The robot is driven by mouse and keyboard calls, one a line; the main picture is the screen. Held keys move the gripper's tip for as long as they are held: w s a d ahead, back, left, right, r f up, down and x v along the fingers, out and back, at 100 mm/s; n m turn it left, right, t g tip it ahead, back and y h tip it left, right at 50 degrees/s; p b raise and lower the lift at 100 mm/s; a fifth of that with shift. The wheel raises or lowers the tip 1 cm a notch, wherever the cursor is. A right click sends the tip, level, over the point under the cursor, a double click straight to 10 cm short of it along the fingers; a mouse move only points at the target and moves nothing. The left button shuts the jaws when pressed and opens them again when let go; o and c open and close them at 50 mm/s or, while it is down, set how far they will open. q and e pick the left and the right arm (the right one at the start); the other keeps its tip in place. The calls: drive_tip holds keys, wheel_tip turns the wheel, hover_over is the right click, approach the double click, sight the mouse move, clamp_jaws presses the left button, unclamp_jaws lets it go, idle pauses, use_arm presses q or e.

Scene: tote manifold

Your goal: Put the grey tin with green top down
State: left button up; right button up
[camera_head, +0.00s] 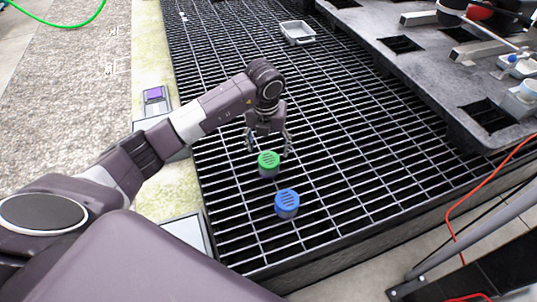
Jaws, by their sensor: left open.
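The grey tin with green top (268,163) stands upright on the dark metal grating (225,195). My left gripper (268,148) is just behind and above it, pointing down. Its fingers are spread apart on either side near the green top, and I cannot tell whether they touch the tin. My right gripper does not show.
A small light grey tray (298,32) sits on the grating at the back. A grey slab with square openings (440,70) stands at the right. An orange cable (462,205) hangs at the lower right. The grating around the tins is largely clear.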

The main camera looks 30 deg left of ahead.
sight(268, 163)
use_arm(q)
drive_tip(key=shift+s+d+r, duration=0.1)
drive_tip(key=shift+s+r, duration=0.05)
drive_tip(key=shift+r, duration=0.75)
drive_tip(key=shift+s+r, duration=0.1)
drive_tip(key=shift+r, duration=0.8)
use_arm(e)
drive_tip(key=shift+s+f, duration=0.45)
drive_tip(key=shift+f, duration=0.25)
use_arm(q)
drive_tip(key=shift+f, duration=0.1)
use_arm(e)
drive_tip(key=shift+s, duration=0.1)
